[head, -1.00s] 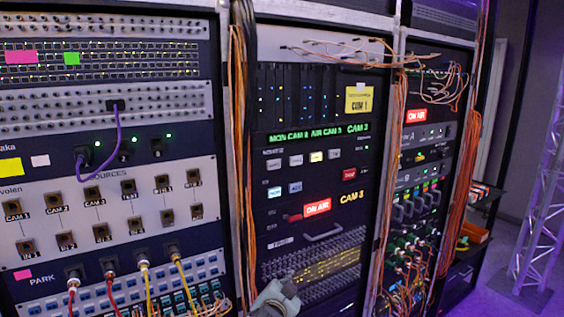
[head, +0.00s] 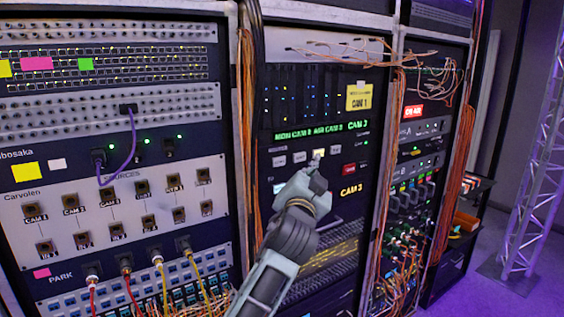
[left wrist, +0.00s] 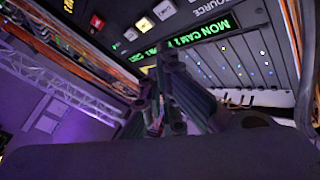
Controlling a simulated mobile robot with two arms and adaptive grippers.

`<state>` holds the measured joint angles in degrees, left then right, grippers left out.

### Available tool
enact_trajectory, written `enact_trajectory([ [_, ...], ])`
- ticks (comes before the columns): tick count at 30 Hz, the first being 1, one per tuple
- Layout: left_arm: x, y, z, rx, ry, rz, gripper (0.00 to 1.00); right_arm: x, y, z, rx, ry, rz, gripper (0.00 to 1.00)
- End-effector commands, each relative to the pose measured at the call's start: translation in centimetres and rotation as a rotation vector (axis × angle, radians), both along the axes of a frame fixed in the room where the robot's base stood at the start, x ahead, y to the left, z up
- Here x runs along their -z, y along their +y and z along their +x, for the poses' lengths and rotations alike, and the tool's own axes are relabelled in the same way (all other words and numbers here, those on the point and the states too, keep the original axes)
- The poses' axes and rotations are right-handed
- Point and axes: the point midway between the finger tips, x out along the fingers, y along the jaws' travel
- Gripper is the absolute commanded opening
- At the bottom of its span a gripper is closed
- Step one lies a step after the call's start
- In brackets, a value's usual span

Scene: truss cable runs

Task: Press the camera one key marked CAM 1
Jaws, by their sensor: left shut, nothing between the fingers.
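The switcher panel (head: 330,140) in the middle rack has a row of small keys. Two pale keys (head: 279,160) (head: 299,157) are on the left, then a key lit yellow (head: 318,153) and another pale key (head: 335,150); their marks are too small to read, so I cannot tell which is CAM 1. A green display (head: 305,132) above reads MON CAM 2 AIR CAM 3. My left gripper (head: 318,178) is shut and empty, its tip just below the lit key; contact is unclear. Its fingers show in the left wrist view (left wrist: 165,100). My right gripper is not in view.
A yellow note (head: 359,97) marked CAM 1 is above the display. A red key (head: 348,168) and a cyan-lit key (head: 279,188) are on the panel. Orange cables (head: 250,130) hang left of it. A patch panel (head: 110,210) with plugged cables is at left.

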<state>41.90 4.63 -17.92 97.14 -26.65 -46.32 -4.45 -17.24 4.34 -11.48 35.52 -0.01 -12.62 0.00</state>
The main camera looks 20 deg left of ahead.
Motion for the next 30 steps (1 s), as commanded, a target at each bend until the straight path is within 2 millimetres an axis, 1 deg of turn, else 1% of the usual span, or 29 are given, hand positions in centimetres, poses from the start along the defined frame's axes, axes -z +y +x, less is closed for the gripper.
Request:
enact_trajectory([
  [11, 0.1, 0.3, 0.3, 0.000, 0.002, 0.001, 0.00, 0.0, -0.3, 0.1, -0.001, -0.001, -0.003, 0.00],
  [17, 0.1, 2.0, 1.6, -0.002, 0.002, 0.003, 0.00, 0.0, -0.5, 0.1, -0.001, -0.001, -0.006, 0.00],
  [24, 0.0, 4.8, 3.7, -0.002, 0.000, 0.002, 0.00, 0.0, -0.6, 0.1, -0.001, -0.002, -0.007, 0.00],
  [30, 0.0, 6.3, 4.9, -0.001, 0.002, 0.002, 0.00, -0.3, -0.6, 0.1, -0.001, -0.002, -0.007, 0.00],
])
